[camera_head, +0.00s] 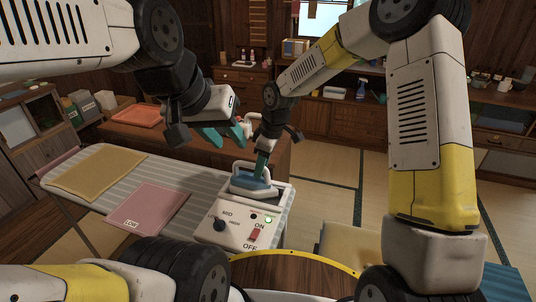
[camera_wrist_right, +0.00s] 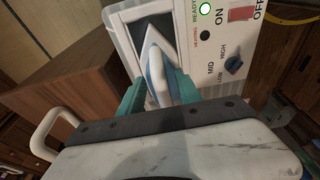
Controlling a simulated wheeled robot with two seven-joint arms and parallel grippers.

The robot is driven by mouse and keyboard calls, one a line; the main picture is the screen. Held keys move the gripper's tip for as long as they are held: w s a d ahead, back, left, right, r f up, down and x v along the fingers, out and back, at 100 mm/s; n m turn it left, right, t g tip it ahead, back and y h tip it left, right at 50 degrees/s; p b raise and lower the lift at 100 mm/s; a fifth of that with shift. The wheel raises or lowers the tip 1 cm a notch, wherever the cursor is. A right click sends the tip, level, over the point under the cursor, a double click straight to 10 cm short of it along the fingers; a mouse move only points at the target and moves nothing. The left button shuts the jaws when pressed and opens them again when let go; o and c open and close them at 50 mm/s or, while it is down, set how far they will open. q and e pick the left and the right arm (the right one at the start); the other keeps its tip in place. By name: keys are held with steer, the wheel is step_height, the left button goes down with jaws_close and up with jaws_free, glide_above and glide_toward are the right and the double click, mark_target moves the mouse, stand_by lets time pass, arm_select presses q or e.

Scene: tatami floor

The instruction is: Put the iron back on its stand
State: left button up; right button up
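The iron (camera_head: 251,185), white and blue with a looped handle, is over the top plate of the white control box that forms its stand (camera_head: 232,238). I cannot tell whether its sole touches the plate. My right gripper (camera_head: 262,168) comes down on the iron from above. In the right wrist view its teal fingers (camera_wrist_right: 158,92) lie on both sides of the iron's handle (camera_wrist_right: 156,72) and appear closed on it. My left gripper (camera_head: 224,136) is open and empty, above and to the left of the iron.
The striped ironing board (camera_head: 110,195) carries a folded tan cloth (camera_head: 97,172) and a pink cloth labelled LOW (camera_head: 148,208). The stand's panel has a dial, a red switch and a lit green lamp (camera_head: 268,219). An orange tray (camera_head: 137,116) lies on the wooden cabinet behind.

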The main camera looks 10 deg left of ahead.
steer(key=v, duration=1.2)
steer(key=s+d+r+m+t, duration=0.2)
steer(key=s+d+r+m, duration=0.2)
steer(key=d+r, duration=0.3)
steer(key=s+d+r+m+t, duration=0.2)
steer(key=s+d+m, duration=0.3)
steer(key=s+d, duration=0.2)
steer(key=s+d+r+m+t, duration=0.1)
steer(key=s+d+r+m, duration=0.1)
steer(key=s+d+m, duration=0.4)
steer(key=s+d, duration=0.2)
steer(key=s, duration=0.1)
steer(key=shift+s+d+t, duration=0.2)
steer(key=shift+s+t, duration=0.15)
steer(key=shift+t, duration=0.05)
